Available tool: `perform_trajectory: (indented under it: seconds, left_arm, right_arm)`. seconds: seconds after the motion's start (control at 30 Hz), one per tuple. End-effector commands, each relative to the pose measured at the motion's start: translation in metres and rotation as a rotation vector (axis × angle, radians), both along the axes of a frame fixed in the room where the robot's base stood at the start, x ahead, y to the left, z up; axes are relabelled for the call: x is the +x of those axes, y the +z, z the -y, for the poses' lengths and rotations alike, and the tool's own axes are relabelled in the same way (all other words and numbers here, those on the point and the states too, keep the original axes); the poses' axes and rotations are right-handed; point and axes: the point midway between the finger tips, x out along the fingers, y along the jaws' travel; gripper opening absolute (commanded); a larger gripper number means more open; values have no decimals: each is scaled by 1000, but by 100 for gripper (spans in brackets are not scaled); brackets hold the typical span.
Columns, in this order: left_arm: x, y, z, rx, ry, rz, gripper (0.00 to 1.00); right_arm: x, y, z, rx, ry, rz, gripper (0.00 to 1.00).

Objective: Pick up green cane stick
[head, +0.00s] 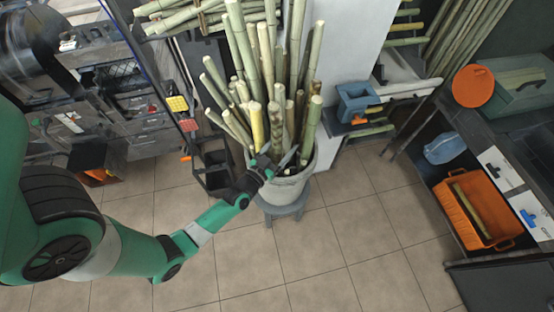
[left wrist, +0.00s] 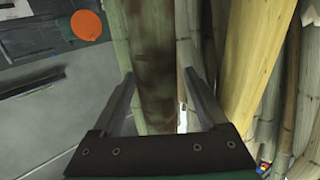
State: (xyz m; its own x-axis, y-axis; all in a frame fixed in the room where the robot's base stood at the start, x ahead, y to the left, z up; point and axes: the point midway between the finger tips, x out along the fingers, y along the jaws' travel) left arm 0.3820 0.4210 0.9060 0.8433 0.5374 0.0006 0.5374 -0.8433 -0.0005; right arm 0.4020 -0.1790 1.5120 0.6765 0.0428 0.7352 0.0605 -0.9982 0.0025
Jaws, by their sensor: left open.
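Many green, grey-green and yellowish cane sticks (head: 311,125) stand upright and leaning in a pale bucket (head: 290,190). My left gripper (head: 278,158) is at the bucket's near rim, in front of the canes, with its fingers apart. In the left wrist view the open fingers (left wrist: 162,85) point at a green cane with dark brown blotches (left wrist: 152,45), which shows in the gap between them. A paler green cane (left wrist: 120,35) stands just left of it, and a yellow cane (left wrist: 252,60) to the right. Contact with the fingers cannot be told. My right gripper is not in view.
The bucket stands on a grey stool (head: 285,211). An orange crate (head: 464,229) holding a cane piece sits on the right shelf. More canes (head: 185,18) lie at the back. A black rack (head: 213,182) is left of the bucket. The tiled floor in front is clear.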

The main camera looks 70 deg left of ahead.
Motion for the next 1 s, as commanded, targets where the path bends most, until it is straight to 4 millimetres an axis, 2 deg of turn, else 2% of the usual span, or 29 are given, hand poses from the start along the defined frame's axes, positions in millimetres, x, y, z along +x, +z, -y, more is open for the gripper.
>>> perform_trajectory:
  seconds: [0.13, 0.5, 0.57, 1.0]
  left_arm:
    - [0, 0, 0, 0, 0, 0, 75]
    - [0, 0, 0, 0, 0, 0, 8]
    - [-1, 0, 0, 0, 0, 0, 0]
    - [0, 2, 0, 1, 0, 3, 0]
  right_arm:
    - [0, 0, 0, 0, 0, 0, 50]
    - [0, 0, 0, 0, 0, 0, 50]
    - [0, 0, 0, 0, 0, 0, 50]
    - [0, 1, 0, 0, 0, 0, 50]
